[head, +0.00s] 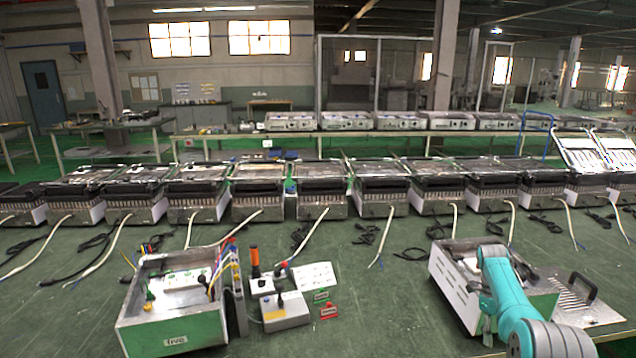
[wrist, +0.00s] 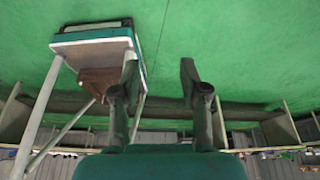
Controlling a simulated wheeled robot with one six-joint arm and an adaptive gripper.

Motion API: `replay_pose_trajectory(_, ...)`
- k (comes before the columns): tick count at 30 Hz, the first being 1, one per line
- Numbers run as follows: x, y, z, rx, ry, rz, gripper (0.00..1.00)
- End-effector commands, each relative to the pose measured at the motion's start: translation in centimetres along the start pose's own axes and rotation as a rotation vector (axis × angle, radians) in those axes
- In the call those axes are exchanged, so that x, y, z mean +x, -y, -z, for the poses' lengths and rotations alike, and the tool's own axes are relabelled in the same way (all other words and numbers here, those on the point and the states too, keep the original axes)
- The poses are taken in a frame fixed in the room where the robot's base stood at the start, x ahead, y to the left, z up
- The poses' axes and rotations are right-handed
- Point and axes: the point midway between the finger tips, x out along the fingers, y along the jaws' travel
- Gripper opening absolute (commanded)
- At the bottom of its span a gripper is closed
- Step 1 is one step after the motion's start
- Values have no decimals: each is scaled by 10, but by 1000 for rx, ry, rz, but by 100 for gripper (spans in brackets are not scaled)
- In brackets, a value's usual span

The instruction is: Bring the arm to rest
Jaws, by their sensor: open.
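My teal arm (head: 508,290) rises at the lower right in the head view, bent over the front of an open white and metal casing (head: 450,279). My gripper is not clearly visible in that view. In the wrist view my gripper (wrist: 160,75) has its two dark fingers well apart, with nothing between them. Green floor (wrist: 230,40) shows beyond the fingers, and no object touches them.
An open metal box with green front (head: 175,335) stands at left on the green worktop, beside a grey control box (head: 280,308). A row of heater units (head: 320,190) with loose cables lines the back. A metal plate with a handle (head: 590,300) lies far right.

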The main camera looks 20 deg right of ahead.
Motion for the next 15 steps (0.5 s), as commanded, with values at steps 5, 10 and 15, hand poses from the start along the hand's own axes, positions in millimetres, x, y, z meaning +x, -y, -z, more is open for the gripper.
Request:
replay_pose_trajectory(5,29,-12,-17,-77,30,24,44)
replay_pose_trajectory(10,66,-29,-36,-177,69,59,44)
replay_pose_trajectory(15,121,-58,-59,-336,128,118,44)
